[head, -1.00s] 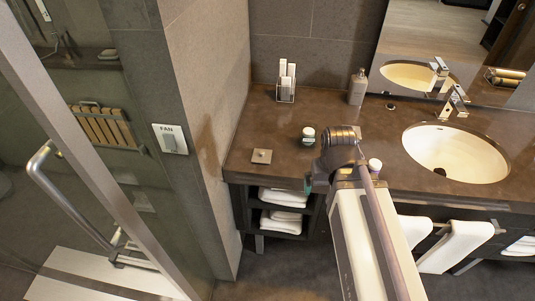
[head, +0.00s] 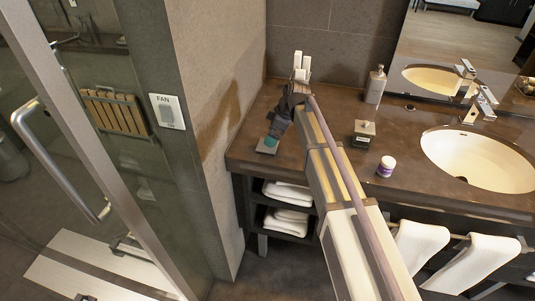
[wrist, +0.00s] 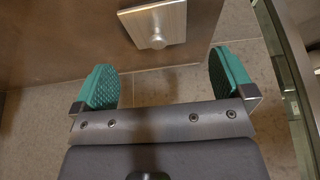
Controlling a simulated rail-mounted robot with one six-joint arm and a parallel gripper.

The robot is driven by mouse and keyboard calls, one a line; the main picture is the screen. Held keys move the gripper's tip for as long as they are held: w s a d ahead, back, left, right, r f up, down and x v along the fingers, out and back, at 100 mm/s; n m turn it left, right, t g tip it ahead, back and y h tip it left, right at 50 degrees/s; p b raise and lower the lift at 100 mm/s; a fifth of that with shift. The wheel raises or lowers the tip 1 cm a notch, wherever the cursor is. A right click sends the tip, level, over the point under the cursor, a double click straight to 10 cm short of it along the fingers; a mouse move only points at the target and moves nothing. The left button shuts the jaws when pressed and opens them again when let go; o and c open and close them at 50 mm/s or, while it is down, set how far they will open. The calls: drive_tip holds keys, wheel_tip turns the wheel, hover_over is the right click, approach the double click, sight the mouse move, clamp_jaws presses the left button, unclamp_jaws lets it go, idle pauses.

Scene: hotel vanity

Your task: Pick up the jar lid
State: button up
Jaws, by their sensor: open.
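The jar lid (wrist: 158,20) is a square brushed-metal plate with a small round knob. In the wrist view it lies on the brown counter at the top of the picture, ahead of my fingertips and centred between them. In the head view the lid (head: 266,150) shows only partly, near the counter's left front corner, beneath my gripper. My gripper (wrist: 160,78) is open and empty, with its two teal pads apart and not touching the lid. In the head view my gripper (head: 272,141) appears over the lid and hides part of it.
A dark jar with a square top (head: 363,133) and a small white-and-purple jar (head: 386,166) stand right of my arm. A soap dispenser (head: 375,85) and a holder with white items (head: 301,68) are behind. The tiled wall (head: 215,110) bounds the counter's left side.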

sight(261, 147)
drive_tip(key=shift+a+f, duration=0.15)
drive_tip(key=shift+f, duration=0.35)
drive_tip(key=b+x, duration=0.4)
drive_tip(key=x, duration=0.1)
drive_tip(key=shift+w+f+b, duration=0.15)
drive_tip(key=shift+w+b, duration=0.1)
drive_tip(key=shift+b, duration=0.15)
drive_tip(key=shift+r, duration=0.25)
drive_tip(key=c, duration=0.9)
drive_tip(key=shift+p, duration=0.3)
